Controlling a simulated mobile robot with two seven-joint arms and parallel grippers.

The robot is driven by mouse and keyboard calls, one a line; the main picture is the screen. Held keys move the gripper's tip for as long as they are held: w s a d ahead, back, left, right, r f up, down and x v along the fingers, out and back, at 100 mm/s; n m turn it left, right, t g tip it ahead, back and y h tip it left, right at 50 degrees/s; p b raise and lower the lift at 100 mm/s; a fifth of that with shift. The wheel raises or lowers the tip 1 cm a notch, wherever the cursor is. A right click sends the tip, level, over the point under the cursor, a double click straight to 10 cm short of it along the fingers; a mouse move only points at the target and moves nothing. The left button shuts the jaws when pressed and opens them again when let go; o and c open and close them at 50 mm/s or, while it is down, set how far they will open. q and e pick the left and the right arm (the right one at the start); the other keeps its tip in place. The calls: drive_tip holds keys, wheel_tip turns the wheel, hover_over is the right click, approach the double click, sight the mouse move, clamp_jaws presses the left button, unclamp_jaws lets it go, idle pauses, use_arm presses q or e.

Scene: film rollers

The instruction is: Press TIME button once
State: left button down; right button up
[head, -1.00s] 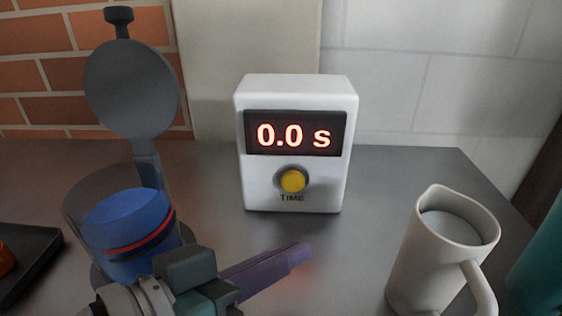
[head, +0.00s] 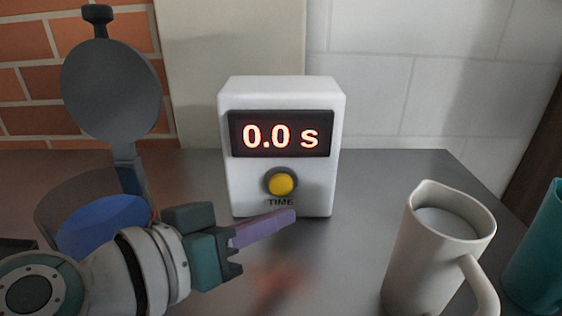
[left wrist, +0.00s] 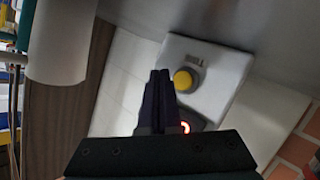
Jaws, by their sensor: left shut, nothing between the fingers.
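The white timer box (head: 235,190) stands upright on the grey table. Its lit display (head: 281,135) reads 0.0 s. The yellow TIME button (head: 283,184) is below the display, with the TIME label under it. My left gripper (head: 292,216) comes in from the left, its fingers shut and empty, just below and in front of the button. In the left wrist view the shut fingers (left wrist: 159,76) point up near the yellow button (left wrist: 183,80), which stays visible to their right. A gap seems to remain between fingertips and button. My right gripper is not in view.
A beige pitcher (head: 420,260) stands to the right, with a teal vessel (head: 540,255) beyond it. A lidded container with blue contents (head: 100,228) stands at left, its round grey lid (head: 110,90) raised, partly behind my arm. The table between timer and pitcher is clear.

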sight(292, 189)
use_arm(q)
drive_tip(key=shift+w+f+b, duration=0.1)
drive_tip(key=shift+w+b, duration=0.2)
drive_tip(key=shift+w, duration=0.35)
drive_tip(key=shift+w+b, duration=0.3)
drive_tip(key=shift+w, duration=0.6)
idle(0.9)
drive_tip(key=shift+w+b, duration=0.3)
drive_tip(key=shift+w, duration=0.1)
drive_tip(key=shift+w+b, duration=0.3)
drive_tip(key=shift+w, duration=0.15)
idle(0.6)
drive_tip(key=shift+s, duration=0.1)
drive_tip(key=shift+s+p, duration=0.45)
drive_tip(key=shift+s, duration=0.3)
drive_tip(key=shift+s+r, duration=0.1)
drive_tip(key=shift+r, duration=0.1)
